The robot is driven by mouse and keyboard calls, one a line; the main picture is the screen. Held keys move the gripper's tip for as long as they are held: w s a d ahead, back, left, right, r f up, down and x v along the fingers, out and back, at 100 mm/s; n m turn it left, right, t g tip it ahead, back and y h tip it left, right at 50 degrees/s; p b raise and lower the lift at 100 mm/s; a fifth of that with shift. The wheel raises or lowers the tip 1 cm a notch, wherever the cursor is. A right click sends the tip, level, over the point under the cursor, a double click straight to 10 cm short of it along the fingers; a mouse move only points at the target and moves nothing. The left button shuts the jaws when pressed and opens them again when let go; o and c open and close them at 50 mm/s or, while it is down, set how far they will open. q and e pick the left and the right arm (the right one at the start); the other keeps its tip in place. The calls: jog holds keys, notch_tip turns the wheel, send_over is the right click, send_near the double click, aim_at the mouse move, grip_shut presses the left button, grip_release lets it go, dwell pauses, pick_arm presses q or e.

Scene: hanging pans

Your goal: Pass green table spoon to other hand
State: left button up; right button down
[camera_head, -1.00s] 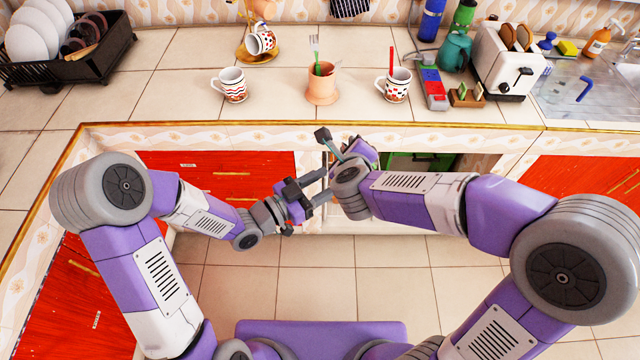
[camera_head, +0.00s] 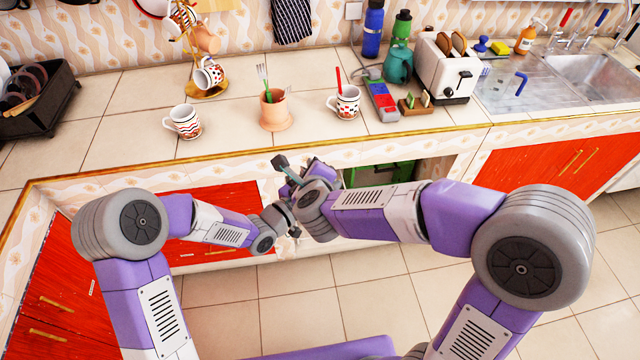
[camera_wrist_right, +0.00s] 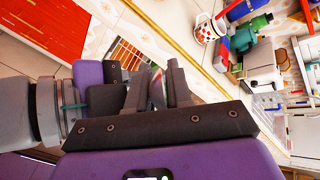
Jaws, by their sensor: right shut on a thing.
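My right gripper (camera_wrist_right: 157,84) has its dark fingers around a thin thing, the green table spoon (camera_wrist_right: 157,92) as far as I can tell. Only a small greyish piece shows between the fingers, and its green is not clear. My left gripper (camera_wrist_right: 108,88) is close beside the right one, at the left in the right wrist view.
Behind the grippers is the tiled counter edge. On the counter stand a terracotta pot (camera_head: 275,113) with a green-handled fork, a patterned mug (camera_head: 183,123), another mug (camera_head: 345,105) with a red handle in it, and a toaster (camera_head: 446,70). Red cabinets (camera_head: 540,160) are below.

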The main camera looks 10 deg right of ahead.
pick_arm(q)
jog(key=shift+c, duration=0.2)
grip_shut()
pick_arm(e)
jog(key=c, duration=1)
grip_release()
jog(key=shift+o, duration=0.2)
pick_arm(q)
jog(key=shift+r, duration=0.1)
pick_arm(e)
jog(key=shift+s+a, duration=0.1)
